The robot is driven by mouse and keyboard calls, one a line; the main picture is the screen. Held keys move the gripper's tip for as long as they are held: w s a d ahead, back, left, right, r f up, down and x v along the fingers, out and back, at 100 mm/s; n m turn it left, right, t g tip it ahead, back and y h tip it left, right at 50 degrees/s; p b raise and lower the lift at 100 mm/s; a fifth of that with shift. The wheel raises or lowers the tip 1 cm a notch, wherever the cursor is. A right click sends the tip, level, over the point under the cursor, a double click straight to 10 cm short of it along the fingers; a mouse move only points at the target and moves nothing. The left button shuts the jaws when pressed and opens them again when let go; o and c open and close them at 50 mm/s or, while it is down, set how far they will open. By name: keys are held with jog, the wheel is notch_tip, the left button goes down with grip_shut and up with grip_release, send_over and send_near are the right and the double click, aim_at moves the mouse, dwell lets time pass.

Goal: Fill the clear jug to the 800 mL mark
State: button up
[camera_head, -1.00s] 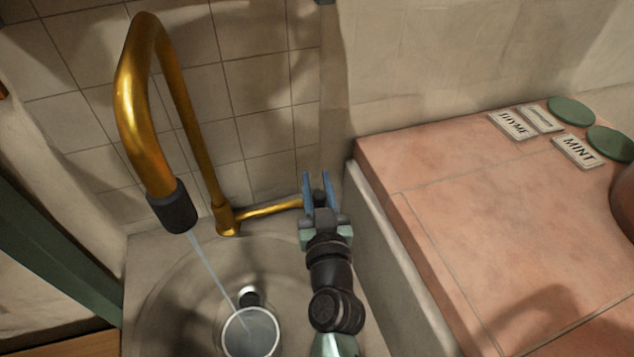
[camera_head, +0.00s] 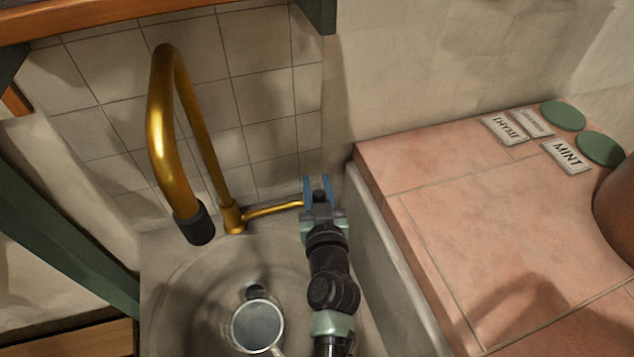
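The clear jug (camera_head: 257,326) stands in the stone sink, seen from above through its round mouth, with its handle towards the bottom of the picture. Greyish water seems to be inside, but the level and marks cannot be read from this angle. The brass tap (camera_head: 165,130) arches over the sink with a dark nozzle (camera_head: 195,226), and no stream shows below it. The brass side arm of the tap (camera_head: 272,210) runs right to my gripper (camera_head: 318,190). The blue fingers stand on either side of a dark knob at its end; whether they grip it is unclear.
The sink (camera_head: 190,295) surrounds the jug. A raised terracotta-tiled counter (camera_head: 450,220) lies right of my arm, with label cards (camera_head: 567,157), green discs (camera_head: 600,149) and a brown rounded vessel (camera_head: 616,210). A wooden shelf edge (camera_head: 110,17) crosses the top left.

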jog(key=o, duration=0.4)
jog(key=s, duration=0.4)
jog(key=s+d+r, duration=0.1)
jog(key=s, duration=0.7)
jog(key=shift+s+d+r, duration=0.2)
jog(key=shift+s+r, duration=0.15)
jog(key=shift+s, duration=0.05)
